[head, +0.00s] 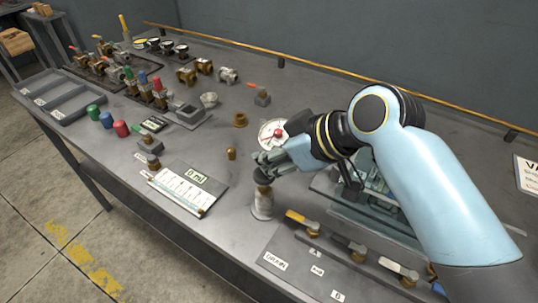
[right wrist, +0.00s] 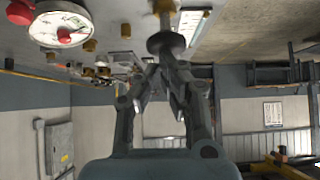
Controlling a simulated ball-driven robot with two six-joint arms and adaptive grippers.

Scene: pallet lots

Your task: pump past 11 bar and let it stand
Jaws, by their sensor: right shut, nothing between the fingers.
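A pale upright cylinder with a dark round knob on top, which looks like the pump (head: 262,207), stands on the bench near its front edge. My right gripper (head: 268,166) is shut with nothing between its fingers, directly above the knob. In the right wrist view the dark disc-shaped knob (right wrist: 166,43) lies right at the fingertips; I cannot tell whether they touch. A round white gauge (head: 267,129) with a red part is behind the gripper. It also shows in the right wrist view (right wrist: 60,30), but its reading is too small to tell. My left gripper is not in view.
A panel with lever valves and a DRAIN label (head: 274,262) lies at the front right. A white chart board with a small display (head: 190,190) lies left of the pump. Brass fittings (head: 240,120) stand behind. My right arm hides part of a grey tray (head: 350,205).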

